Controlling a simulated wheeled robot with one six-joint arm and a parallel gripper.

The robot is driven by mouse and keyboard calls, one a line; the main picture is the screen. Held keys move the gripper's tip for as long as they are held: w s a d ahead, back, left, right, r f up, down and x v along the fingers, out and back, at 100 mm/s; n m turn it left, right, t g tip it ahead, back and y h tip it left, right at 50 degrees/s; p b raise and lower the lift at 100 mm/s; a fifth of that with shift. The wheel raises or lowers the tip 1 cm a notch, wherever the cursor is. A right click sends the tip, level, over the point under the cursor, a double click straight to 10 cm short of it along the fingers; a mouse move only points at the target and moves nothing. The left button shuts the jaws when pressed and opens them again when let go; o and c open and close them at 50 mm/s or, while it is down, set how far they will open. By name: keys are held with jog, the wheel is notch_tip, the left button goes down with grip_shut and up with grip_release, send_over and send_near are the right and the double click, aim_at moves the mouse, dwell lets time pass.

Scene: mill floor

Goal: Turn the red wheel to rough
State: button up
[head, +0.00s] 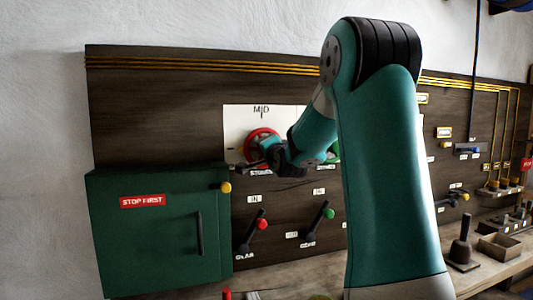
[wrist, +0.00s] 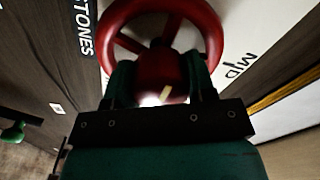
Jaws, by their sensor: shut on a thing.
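The red wheel (head: 262,137) is mounted on a white plate (head: 236,125) marked MID at its top, on the dark wall board. In the wrist view the wheel (wrist: 207,22) fills the top, with its rim, spokes and thick hub showing. My gripper (wrist: 160,78) has one finger on each side of the hub and is shut on it. A small pale yellow mark shows on the hub's near side. In the head view my arm hides part of the plate, and no rough label is readable. I cannot tell where the wheel points.
A green cabinet (head: 158,235) marked STOP FIRST stands out at lower left. Below the wheel are a red-knobbed lever (head: 258,228) and a green-knobbed lever (head: 322,222). A bench with a dark weight-like object (head: 462,245) and trays (head: 498,246) lies at right.

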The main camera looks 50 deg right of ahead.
jog(key=shift+f, duration=0.1)
jog(key=o, duration=0.9)
jog(key=b+v, duration=0.2)
jog(key=v, duration=1.5)
jog(key=shift+s+a, duration=0.1)
jog(key=shift+a, duration=0.1)
